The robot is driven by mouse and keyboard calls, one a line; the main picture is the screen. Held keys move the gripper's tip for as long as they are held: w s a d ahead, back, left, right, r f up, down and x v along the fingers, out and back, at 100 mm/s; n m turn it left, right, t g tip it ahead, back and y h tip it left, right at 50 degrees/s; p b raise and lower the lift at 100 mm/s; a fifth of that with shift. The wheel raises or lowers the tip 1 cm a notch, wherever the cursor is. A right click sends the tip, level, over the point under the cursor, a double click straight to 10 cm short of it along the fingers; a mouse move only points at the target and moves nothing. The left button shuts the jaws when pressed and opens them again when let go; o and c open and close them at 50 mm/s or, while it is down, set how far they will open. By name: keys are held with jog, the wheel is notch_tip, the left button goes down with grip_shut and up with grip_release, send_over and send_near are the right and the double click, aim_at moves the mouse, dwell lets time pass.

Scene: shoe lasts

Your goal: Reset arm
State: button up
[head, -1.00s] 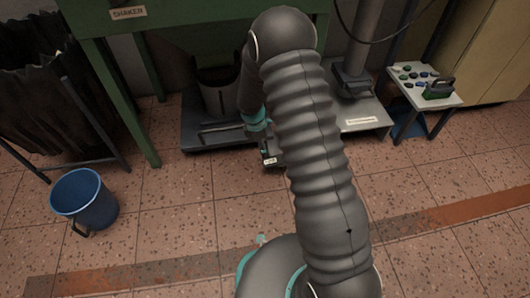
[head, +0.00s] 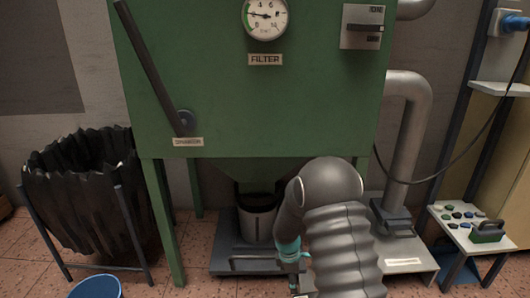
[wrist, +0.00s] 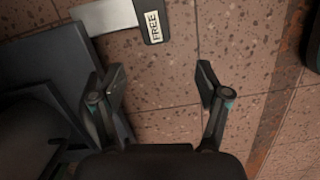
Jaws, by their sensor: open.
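My gripper (wrist: 160,88) is open and empty in the wrist view, its two fingers spread apart above the tiled floor. A pale bar with a dark end marked FREE (wrist: 153,24) lies ahead of the fingers, apart from them. In the head view my grey, ribbed arm reaches down at the lower middle, in front of the green filter cabinet (head: 250,105). The gripper itself is mostly out of sight there, at the bottom of the picture.
A bucket (head: 258,222) stands on a dark platform under the cabinet. A black bag on a frame (head: 85,190) and a blue bucket (head: 97,288) are at left. A small table (head: 460,235) with small coloured pieces is at right. A cable hangs at right.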

jog(key=s+d+r+m+t+p, duration=0.1)
jog(key=s+r+m, duration=0.4)
jog(key=s+r, duration=0.5)
jog(key=s+d+r+m+t+y+p, duration=0.1)
jog(key=s+r+m+p, duration=0.4)
jog(key=r, duration=1.5)
jog(key=s+d+r+m+t+y+p, duration=0.1)
jog(key=s+r+m, duration=0.5)
jog(key=s+r, duration=0.9)
jog(key=d+r+t+p, duration=0.1)
jog(key=t+p, duration=0.1)
jog(key=p, duration=0.1)
jog(key=shift+d+t, duration=0.35)
jog(key=shift+t, duration=0.05)
jog(key=shift+r, duration=0.1)
